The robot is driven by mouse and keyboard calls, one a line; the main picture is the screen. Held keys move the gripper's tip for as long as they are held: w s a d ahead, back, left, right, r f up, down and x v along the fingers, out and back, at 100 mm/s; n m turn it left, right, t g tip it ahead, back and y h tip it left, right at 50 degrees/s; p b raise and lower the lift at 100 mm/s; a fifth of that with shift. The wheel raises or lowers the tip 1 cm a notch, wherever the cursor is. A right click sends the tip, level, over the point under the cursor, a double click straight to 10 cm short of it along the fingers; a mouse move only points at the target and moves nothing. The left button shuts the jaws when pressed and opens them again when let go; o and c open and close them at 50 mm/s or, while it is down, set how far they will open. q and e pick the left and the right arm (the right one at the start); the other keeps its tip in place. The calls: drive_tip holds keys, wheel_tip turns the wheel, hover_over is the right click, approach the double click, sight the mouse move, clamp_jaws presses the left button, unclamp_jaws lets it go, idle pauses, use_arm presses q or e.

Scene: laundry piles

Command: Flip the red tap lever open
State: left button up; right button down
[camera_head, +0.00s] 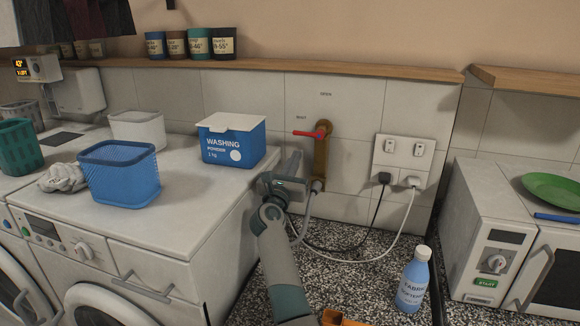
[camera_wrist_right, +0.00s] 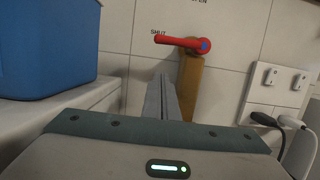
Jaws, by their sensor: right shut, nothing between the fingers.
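The red tap lever (camera_head: 307,134) lies about level on the brass tap (camera_head: 321,160) on the tiled wall, pointing left toward the "SHUT" mark (camera_head: 301,117). An "OPEN" mark (camera_head: 326,94) is above the tap. The lever also shows in the right wrist view (camera_wrist_right: 178,41), with its pivot at the right end. My right gripper (camera_head: 293,160) is shut and empty, below the lever and left of the tap body. My left gripper is out of view.
A washing powder box (camera_head: 232,145) and blue basket (camera_head: 118,175) stand on the machine top left of the tap. A socket plate (camera_head: 403,160) with plugged cables is to the right. A fabric softener bottle (camera_head: 414,280) stands on the speckled surface. The wall above the lever is clear.

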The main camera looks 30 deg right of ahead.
sight(308, 134)
drive_tip(key=r+p, duration=0.1)
drive_tip(key=r, duration=0.1)
drive_tip(key=r+p, duration=0.1)
drive_tip(key=r, duration=0.1)
drive_tip(key=shift+w+d+p, duration=0.2)
drive_tip(key=shift+p, duration=0.15)
